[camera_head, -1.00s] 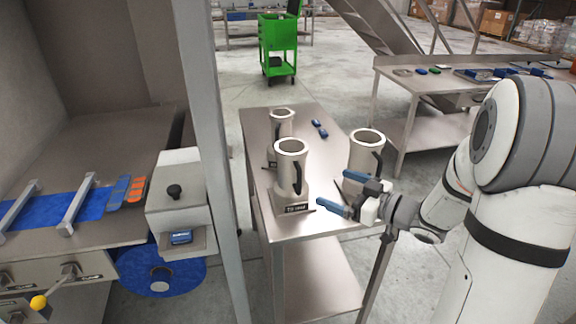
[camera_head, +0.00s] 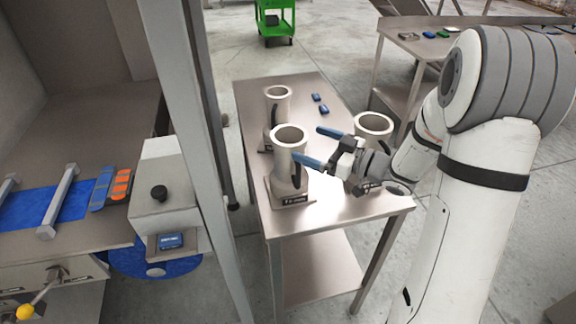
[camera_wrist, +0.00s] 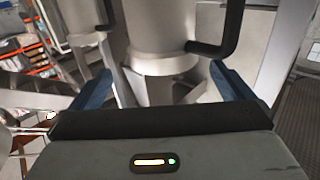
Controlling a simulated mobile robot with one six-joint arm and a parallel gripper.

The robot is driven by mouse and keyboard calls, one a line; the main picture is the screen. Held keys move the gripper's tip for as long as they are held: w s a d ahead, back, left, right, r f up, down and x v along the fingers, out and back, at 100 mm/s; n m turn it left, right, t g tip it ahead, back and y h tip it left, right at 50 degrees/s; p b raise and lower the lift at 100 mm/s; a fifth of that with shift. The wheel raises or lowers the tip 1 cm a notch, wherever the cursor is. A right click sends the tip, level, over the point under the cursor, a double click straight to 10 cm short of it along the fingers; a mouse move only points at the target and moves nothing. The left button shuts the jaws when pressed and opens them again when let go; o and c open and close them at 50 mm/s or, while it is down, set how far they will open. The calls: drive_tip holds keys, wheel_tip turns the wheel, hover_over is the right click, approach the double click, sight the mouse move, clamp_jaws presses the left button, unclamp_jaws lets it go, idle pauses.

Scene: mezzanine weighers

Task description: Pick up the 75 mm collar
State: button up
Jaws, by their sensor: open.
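Three grey metal collars with dark side handles stand upright on a steel table. The front collar (camera_head: 288,165) has a dark label at its base, too blurred to read surely, so I cannot confirm which is the 75 mm one. The others are the back collar (camera_head: 276,108) and the right collar (camera_head: 374,128), partly hidden by my arm. My gripper (camera_head: 307,146) is open and empty, its blue fingers pointing left at the front collar. In the wrist view a collar (camera_wrist: 160,28) stands ahead, in line with the gap between the fingers, its handle at right.
The steel table (camera_head: 345,208) has free room at its front right. Small blue items (camera_head: 320,103) lie toward its back. A grey post (camera_head: 190,130) and a weigher box (camera_head: 163,190) stand at left. A green cart (camera_head: 274,18) and another bench (camera_head: 425,50) are behind.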

sight(305, 142)
drive_tip(key=shift+s+p+x, duration=0.2)
drive_tip(key=shift+p+x, duration=0.6)
drive_tip(key=shift+x, duration=1.9)
drive_tip(key=shift+a, duration=0.15)
drive_tip(key=shift+c, duration=0.2)
drive_tip(key=shift+r, duration=0.1)
drive_tip(key=c, duration=1.8)
